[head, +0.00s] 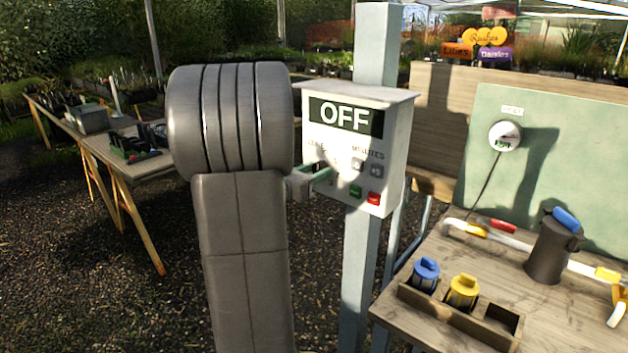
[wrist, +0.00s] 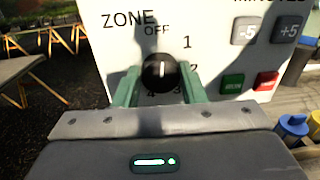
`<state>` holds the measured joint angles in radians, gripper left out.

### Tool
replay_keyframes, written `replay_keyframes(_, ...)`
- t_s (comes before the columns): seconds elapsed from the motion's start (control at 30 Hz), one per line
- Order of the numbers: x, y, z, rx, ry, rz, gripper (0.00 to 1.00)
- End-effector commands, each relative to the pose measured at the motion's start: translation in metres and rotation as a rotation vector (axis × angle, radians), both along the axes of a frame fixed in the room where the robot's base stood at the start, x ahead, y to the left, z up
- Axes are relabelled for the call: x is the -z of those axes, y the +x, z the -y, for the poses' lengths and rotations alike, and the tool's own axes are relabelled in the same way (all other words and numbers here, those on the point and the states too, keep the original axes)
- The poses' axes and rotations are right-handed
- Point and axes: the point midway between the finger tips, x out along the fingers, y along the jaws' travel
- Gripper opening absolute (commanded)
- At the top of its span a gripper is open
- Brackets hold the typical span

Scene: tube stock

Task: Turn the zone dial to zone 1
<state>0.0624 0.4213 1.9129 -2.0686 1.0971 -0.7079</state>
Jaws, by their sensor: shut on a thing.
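The zone dial (wrist: 160,72) is a black round knob with a white pointer line, on a white control box (head: 398,150). Its pointer stands upright, toward the OFF mark (wrist: 157,30). The label 1 (wrist: 187,42) is up and to the right of the knob; 2, 3 and 4 follow around it. The box's display (head: 345,117) reads OFF. My gripper (wrist: 160,82) has its green fingers on either side of the knob, shut on it. In the head view, my gripper (head: 320,174) reaches the box front, and my arm hides part of the scene to its left.
A green button (wrist: 232,84), a red button (wrist: 266,81) and grey minutes buttons sit right of the dial. The box is on a grey post (head: 362,270). A wooden bench (head: 420,285) with blue and yellow capped parts stands at right, and another table (head: 130,165) at left.

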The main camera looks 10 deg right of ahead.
Motion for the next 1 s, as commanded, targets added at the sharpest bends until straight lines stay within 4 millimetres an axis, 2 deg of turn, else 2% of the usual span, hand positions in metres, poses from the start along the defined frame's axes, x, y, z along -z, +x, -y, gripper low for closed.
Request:
replay_keyframes(0.03, 0.0065, -0.0002, -0.0003, -0.001, 0.021, 0.033, 0.15)
replay_keyframes(0.6, 0.0055, -0.0014, 0.0007, 0.000, 0.319, 0.416, 0.15)
replay_keyframes(1.0, 0.0012, -0.0016, 0.0010, 0.001, 0.434, 0.561, 0.15)
